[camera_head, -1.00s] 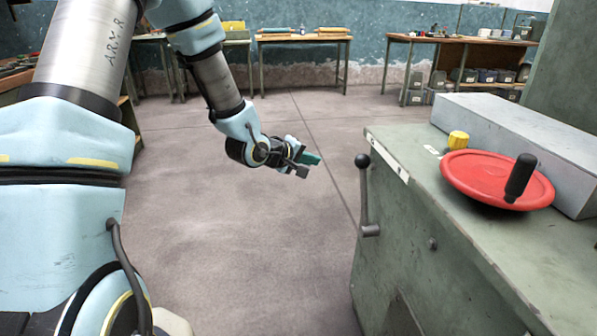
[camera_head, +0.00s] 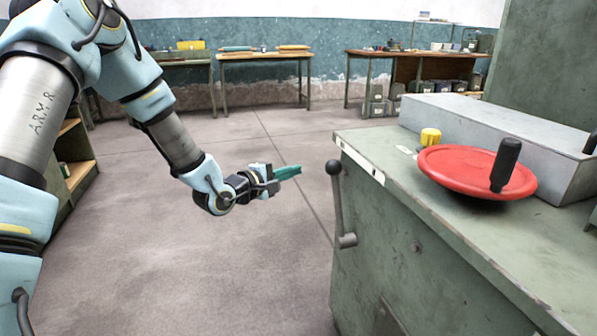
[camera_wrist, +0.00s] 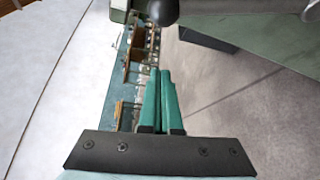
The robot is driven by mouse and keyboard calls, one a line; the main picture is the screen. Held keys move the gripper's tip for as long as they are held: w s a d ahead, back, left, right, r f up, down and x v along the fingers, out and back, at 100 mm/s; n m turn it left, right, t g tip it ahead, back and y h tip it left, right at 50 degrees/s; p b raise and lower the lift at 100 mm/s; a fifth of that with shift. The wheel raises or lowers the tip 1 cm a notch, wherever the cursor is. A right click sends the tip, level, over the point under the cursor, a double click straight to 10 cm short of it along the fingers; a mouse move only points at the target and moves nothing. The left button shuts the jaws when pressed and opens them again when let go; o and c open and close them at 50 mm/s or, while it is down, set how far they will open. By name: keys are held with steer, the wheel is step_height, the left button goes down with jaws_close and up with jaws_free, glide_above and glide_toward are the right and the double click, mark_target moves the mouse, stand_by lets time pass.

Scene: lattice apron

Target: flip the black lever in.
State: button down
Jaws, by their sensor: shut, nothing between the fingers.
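The black lever (camera_head: 338,205) is on the left side of the green machine cabinet (camera_head: 440,245). Its arm stands nearly upright, with a round black knob at the top and a grey pivot at the bottom. My gripper (camera_head: 298,170) is shut and empty, its green fingers pointing right toward the knob with a gap between them. In the wrist view the shut green fingers (camera_wrist: 162,78) lie side by side, and the dark round lever knob (camera_wrist: 163,10) shows just beyond the tips at the top edge.
On the cabinet top are a red handwheel (camera_head: 470,172) with a black handle, a yellow knob (camera_head: 430,137) and a long grey box (camera_head: 480,125). Workbenches (camera_head: 265,57) stand along the back wall. The floor (camera_head: 230,260) left of the cabinet is clear.

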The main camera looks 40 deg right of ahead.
steer(key=s+d, duration=0.2)
steer(key=d, duration=0.5)
steer(key=shift+s+d, duration=0.15)
steer(key=shift+s, duration=0.2)
steer(key=shift+s+b, duration=0.1)
steer(key=shift+b, duration=0.25)
